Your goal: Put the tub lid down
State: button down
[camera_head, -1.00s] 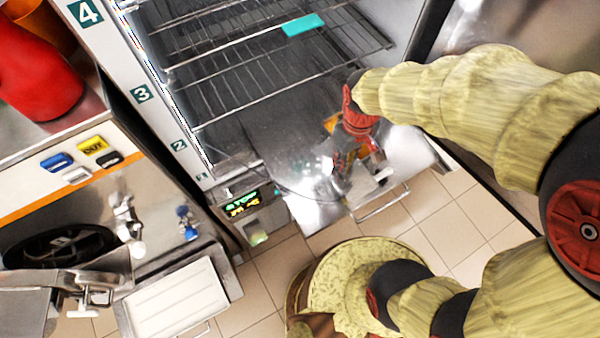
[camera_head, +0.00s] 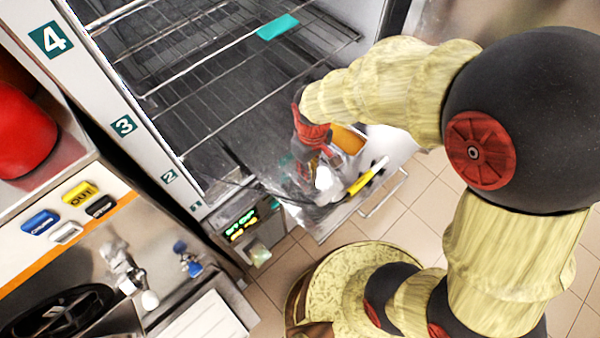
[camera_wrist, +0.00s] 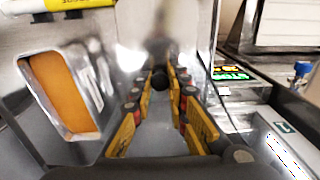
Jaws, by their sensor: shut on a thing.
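My gripper (camera_wrist: 160,85) is shut on the tub lid; in the wrist view a dark round knob (camera_wrist: 160,80) sits between the fingertips. The lid's sheet is hard to tell from the shiny metal around it. In the head view my gripper (camera_head: 318,178) hangs low in front of the open freezer, over a metal surface. A metal tub (camera_head: 362,134) with orange content is just behind and right of it; the wrist view shows the tub's orange opening (camera_wrist: 62,92) uncovered at left. Whether the lid touches the surface, I cannot tell.
Wire shelves (camera_head: 240,65) fill the freezer, with a teal item (camera_head: 278,26) on one. A lit control panel (camera_head: 240,223) is at lower left. A handle (camera_head: 385,195) is in front.

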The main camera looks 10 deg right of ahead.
jog(key=w+f, duration=0.1)
jog(key=a+f, duration=0.1)
jog(key=w+a+f, duration=0.1)
jog(key=f, duration=0.1)
jog(key=shift+w+f, duration=0.1)
jog(key=shift+w, duration=0.2)
jog(key=shift+w+a+f, duration=0.15)
jog(key=shift+w+f, duration=0.05)
jog(key=shift+f, duration=1.6)
jog(key=shift+f+b, duration=0.1)
jog(key=shift+b, duration=0.2)
jog(key=shift+f, duration=0.1)
jog(key=c, duration=1.7)
grip_release()
jog(key=shift+c, duration=0.2)
